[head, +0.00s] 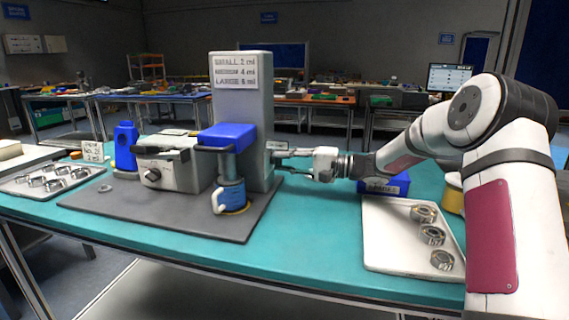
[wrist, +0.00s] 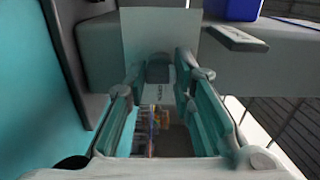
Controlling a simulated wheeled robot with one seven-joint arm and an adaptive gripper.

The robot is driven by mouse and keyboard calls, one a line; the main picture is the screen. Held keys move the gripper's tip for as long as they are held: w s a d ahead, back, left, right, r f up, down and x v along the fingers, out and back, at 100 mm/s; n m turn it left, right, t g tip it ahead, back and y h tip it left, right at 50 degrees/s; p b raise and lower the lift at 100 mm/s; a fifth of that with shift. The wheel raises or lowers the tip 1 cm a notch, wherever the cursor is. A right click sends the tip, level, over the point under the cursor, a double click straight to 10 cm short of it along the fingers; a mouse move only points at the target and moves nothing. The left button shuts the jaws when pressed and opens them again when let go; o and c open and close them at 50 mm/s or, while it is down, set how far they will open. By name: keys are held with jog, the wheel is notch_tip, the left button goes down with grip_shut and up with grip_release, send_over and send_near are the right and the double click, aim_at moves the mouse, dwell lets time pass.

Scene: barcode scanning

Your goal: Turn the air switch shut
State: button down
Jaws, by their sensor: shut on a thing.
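The air switch is a small dark grey lever (wrist: 158,68) on a pale plate (wrist: 133,45) at the side of the grey press column (head: 258,120). In the wrist view it sits between the fingertips of my gripper (wrist: 160,78), which is shut on it. A small printed label shows just under it. In the head view my gripper (head: 282,161) reaches the column's right side from the right. The switch itself is too small to make out there, hidden by the fingers and column.
The press has a blue head (head: 228,136) over a blue cup (head: 230,192). A grey box with a knob (head: 172,170) stands left of it on a dark mat (head: 130,215). A white tray with metal rings (head: 385,240) and a blue labelled bin (head: 384,187) lie right, below my arm.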

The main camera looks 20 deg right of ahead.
jog(key=c, duration=1.4)
grip_release()
jog(key=v, duration=1.2)
